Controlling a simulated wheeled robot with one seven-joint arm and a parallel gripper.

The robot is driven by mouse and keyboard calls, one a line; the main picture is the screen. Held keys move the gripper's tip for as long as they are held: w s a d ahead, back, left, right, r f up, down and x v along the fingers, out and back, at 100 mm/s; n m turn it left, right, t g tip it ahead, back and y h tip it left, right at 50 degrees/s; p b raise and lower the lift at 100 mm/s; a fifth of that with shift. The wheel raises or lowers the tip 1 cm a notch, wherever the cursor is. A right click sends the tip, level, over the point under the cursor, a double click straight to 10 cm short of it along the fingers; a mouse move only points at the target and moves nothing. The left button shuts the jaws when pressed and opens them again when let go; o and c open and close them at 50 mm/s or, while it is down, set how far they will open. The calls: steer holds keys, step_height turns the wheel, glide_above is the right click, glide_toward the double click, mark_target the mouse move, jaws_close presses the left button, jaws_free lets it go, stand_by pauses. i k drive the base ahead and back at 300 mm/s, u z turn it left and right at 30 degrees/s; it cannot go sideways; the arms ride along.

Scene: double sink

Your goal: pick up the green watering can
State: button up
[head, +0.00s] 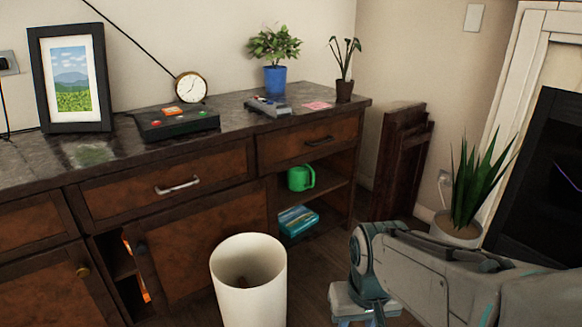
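The green watering can (298,178) stands upright on the upper open shelf of the dark wooden cabinet, below a drawer. Its handle is on its right side. My arm reaches in from the lower right, and my gripper (356,322) is at the bottom edge of the head view, to the right of the can and lower than it. Its fingers are mostly cut off by the frame edge, so their opening does not show. It is apart from the can.
A white bin (248,290) stands on the floor before the cabinet. Blue boxes (298,221) lie on the lower shelf. A potted spiky plant (458,228) and dark folded wooden furniture (398,160) stand at right. The countertop (235,108) holds a clock, frame and plants.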

mark_target(297, 177)
steer(key=z, duration=0.5)
steer(key=i, duration=1.75)
steer(key=u, duration=0.1)
